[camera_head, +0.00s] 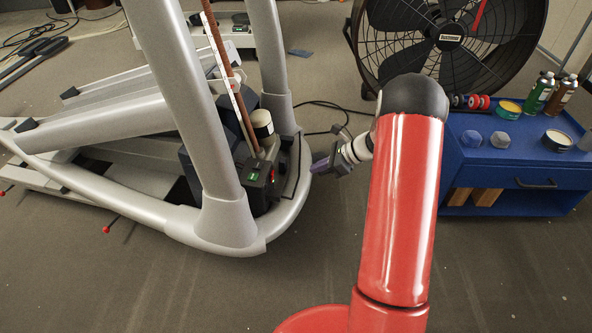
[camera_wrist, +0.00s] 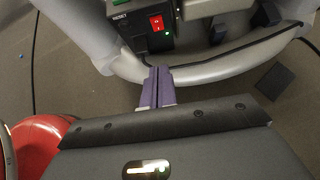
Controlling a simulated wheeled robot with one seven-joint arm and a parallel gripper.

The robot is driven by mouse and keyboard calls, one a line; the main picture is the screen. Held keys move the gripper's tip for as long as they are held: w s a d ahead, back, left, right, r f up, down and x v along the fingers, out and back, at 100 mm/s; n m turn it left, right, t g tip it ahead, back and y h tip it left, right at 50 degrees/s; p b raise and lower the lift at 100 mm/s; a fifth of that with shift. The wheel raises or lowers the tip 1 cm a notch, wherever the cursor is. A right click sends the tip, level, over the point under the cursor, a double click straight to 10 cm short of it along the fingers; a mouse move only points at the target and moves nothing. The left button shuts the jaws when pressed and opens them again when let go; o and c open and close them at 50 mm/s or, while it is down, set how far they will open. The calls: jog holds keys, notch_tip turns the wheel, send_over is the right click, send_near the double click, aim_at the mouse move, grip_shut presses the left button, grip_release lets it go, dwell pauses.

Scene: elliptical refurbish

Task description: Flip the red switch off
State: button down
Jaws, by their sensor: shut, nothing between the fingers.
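The red switch (camera_wrist: 157,24) is a small red rocker on a black box (camera_wrist: 145,38) at the base of a grey elliptical machine. It shows near the top of the wrist view, with a green light below it. In the head view the black box (camera_head: 254,186) sits inside the machine's front frame, with small red and green spots on it. My gripper (camera_wrist: 158,70) has two purple fingers, shut together and empty. They point toward the box and appear below the switch in the wrist view, apart from it. In the head view my gripper (camera_head: 319,165) is just right of the frame.
The grey curved frame (camera_head: 235,230) of the elliptical surrounds the box, and its bar (camera_wrist: 205,72) crosses behind my fingertips in the wrist view. A blue cart (camera_head: 520,165) with cans and bottles stands right. A large fan (camera_head: 450,45) stands behind. The front floor is clear.

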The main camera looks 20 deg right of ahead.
aim_at(273, 175)
jog(key=b+x, duration=0.1)
jog(key=x, duration=0.9)
jog(key=shift+a, duration=0.1)
jog(key=shift+w+a+r, duration=0.2)
jog(key=shift+w+a, duration=0.2)
jog(key=shift+a, duration=0.35)
jog(key=shift+w+a+r, duration=0.2)
jog(key=shift+w+a, duration=0.2)
jog(key=shift+a, duration=0.3)
jog(key=shift+w+a+r+h+p, duration=0.15)
jog(key=shift+a+r+h+p, duration=0.2)
jog(key=shift+p, duration=0.45)
jog(key=shift+f, duration=0.2)
